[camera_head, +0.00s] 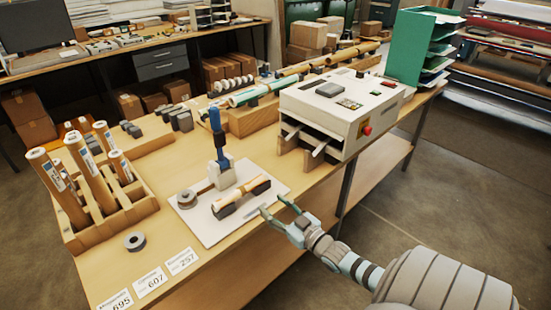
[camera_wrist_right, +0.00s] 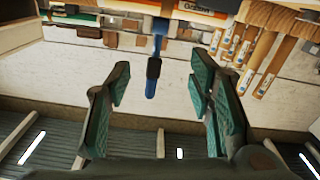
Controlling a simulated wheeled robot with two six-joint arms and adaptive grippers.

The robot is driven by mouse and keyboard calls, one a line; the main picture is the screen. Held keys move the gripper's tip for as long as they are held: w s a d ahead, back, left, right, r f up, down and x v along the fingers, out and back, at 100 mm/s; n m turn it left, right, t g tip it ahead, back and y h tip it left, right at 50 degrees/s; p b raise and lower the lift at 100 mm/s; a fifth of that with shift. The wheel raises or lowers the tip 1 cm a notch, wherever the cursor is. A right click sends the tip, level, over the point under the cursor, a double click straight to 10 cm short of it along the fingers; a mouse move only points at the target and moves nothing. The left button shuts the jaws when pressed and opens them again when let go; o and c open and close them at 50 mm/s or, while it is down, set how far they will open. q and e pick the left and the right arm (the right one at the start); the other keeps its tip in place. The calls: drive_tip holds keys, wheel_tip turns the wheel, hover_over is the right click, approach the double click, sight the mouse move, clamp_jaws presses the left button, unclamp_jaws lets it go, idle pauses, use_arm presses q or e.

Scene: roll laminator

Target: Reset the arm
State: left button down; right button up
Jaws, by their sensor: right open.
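My right gripper (camera_head: 275,205) reaches in from the lower right and is open and empty at the table's front edge, just right of the white mat (camera_head: 208,234). Its two teal fingers stand apart with nothing between them in the right wrist view (camera_wrist_right: 162,92). A blue handle also shows beyond the fingers in the right wrist view (camera_wrist_right: 154,70). My left gripper is not in view.
The white laminator (camera_head: 342,108) with a red knob stands behind the gripper on the table. A wooden rack (camera_head: 142,205) of brown rolls and several number cards (camera_head: 149,281) are at the left. A green file tray (camera_head: 424,45) is at the far right end. Open floor lies right of the table.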

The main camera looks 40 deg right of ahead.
idle(0.3)
drive_tip(key=s+d+f+g+h+b, duration=0.1)
drive_tip(key=s+f+g, duration=0.55)
drive_tip(key=f, duration=0.75)
drive_tip(key=s+d+f+g+h+b, duration=0.1)
drive_tip(key=s+f+g, duration=0.2)
drive_tip(key=s+f, duration=0.85)
drive_tip(key=s+a+f+g+b, duration=0.1)
drive_tip(key=s+a+f+g, duration=0.2)
drive_tip(key=s+a+f, duration=0.5)
drive_tip(key=s+a+f+m+g+y+b, duration=0.1)
drive_tip(key=s+a+f+g, duration=0.3)
drive_tip(key=s+a+f, duration=0.5)
drive_tip(key=s+f+b, duration=0.1)
drive_tip(key=s, duration=0.3)
drive_tip(key=shift+s+a+f+y+b, duration=0.15)
drive_tip(key=shift+s+y+b, duration=0.05)
drive_tip(key=shift+y+b, duration=0.1)
